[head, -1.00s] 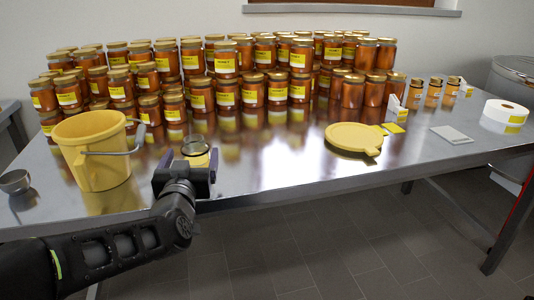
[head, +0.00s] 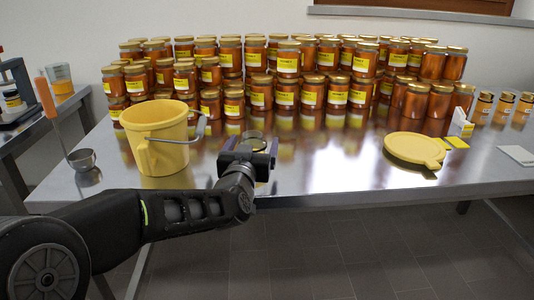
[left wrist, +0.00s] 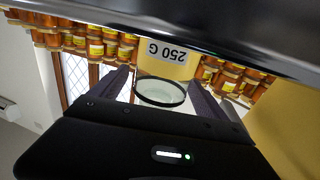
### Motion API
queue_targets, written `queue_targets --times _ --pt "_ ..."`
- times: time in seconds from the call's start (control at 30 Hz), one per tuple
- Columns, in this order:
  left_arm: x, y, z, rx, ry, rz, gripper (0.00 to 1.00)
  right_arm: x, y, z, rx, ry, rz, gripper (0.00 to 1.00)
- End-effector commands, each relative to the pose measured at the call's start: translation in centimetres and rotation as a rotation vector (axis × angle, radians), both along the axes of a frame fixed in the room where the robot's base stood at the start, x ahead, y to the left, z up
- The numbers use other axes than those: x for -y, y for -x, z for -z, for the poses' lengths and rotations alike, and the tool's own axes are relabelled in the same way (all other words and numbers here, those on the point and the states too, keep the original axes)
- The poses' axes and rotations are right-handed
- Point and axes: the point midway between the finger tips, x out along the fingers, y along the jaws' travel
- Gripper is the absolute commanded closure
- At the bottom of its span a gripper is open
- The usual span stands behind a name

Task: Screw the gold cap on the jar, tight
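I cannot pick out a loose gold cap. My right gripper is not in view.
Rows of filled gold-capped jars (head: 290,75) line the back. A yellow lid (head: 412,148) lies to the right. The table between lid and gripper is clear.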

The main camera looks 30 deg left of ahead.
Motion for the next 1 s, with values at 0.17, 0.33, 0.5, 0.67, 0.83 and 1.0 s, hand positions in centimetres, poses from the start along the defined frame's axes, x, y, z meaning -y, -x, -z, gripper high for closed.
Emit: queue_targets --times 0.17,0.33,0.5,0.67,0.83,1.0 --pt "0.00 0.01 0.00 0.000 0.000 0.000 0.29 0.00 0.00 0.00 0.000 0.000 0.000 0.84" --pt "0.00 0.01 0.00 0.000 0.000 0.000 0.43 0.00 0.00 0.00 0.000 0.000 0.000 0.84" --pt "0.00 0.01 0.00 0.000 0.000 0.000 0.57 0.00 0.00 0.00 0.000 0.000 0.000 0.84" --pt "0.00 0.01 0.00 0.000 0.000 0.000 0.70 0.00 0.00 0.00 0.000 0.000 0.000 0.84" --pt "0.00 0.01 0.00 0.000 0.000 0.000 0.84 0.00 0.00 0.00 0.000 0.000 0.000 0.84" --pt "0.00 0.00 -0.07 0.001 0.000 0.000 0.88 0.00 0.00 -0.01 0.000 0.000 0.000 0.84"
